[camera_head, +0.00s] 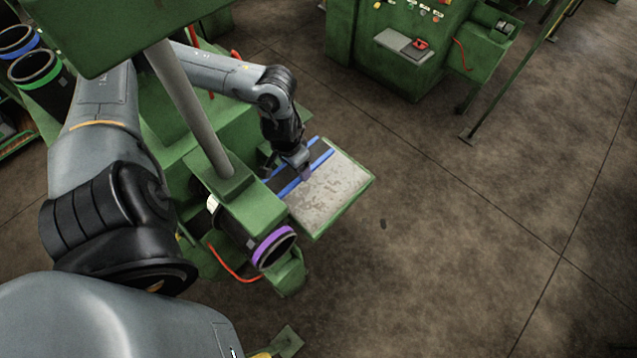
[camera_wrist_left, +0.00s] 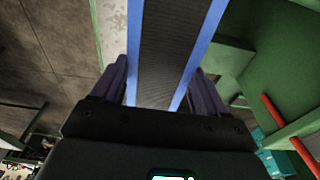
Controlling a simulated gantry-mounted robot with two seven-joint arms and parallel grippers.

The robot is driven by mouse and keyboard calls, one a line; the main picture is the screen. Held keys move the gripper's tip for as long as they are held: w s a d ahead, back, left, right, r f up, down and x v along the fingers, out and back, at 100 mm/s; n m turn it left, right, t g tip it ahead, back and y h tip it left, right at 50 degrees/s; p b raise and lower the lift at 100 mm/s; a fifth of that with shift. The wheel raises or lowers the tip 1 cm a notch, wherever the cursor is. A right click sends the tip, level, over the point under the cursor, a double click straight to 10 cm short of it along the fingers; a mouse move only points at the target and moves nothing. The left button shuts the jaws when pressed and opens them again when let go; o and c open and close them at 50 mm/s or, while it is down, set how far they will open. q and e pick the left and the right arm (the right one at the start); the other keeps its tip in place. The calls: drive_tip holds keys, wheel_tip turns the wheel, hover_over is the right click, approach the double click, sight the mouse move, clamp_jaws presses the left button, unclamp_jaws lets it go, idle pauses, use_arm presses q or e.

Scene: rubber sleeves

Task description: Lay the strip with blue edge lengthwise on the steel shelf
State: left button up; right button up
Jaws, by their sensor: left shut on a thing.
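The strip is dark with blue edges along both long sides (camera_head: 322,155). It lies across the inner side of the steel shelf (camera_head: 332,192), its long edges running along the shelf. My left gripper (camera_head: 303,172) is over the strip and shut on it. In the left wrist view the strip (camera_wrist_left: 172,45) runs away between the two purple fingers (camera_wrist_left: 160,85), and the shelf's pale surface (camera_wrist_left: 113,25) shows beside its left edge. I cannot tell whether the strip touches the shelf. My right gripper is not in view.
A green machine with a purple-ringed roller (camera_head: 273,246) stands in front of the shelf, and a grey post (camera_head: 190,110) rises beside my arm. Black sleeves with blue and green rings (camera_head: 35,68) are at the far left. Floor right of the shelf is clear.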

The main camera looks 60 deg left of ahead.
use_arm(q)
drive_tip(key=s+a+f, duration=0.2)
drive_tip(key=s, duration=0.1)
hover_over(319, 183)
wheel_tip(319, 183, down, 8)
drive_tip(key=shift+s+r+b, duration=0.15)
drive_tip(key=shift+r+b, duration=0.1)
drive_tip(key=shift+b, duration=0.1)
drive_tip(key=shift+f, duration=2.05)
drive_tip(key=shift+f, duration=0.1)
drive_tip(key=o, duration=1.2)
drive_tip(key=shift+c, duration=0.2)
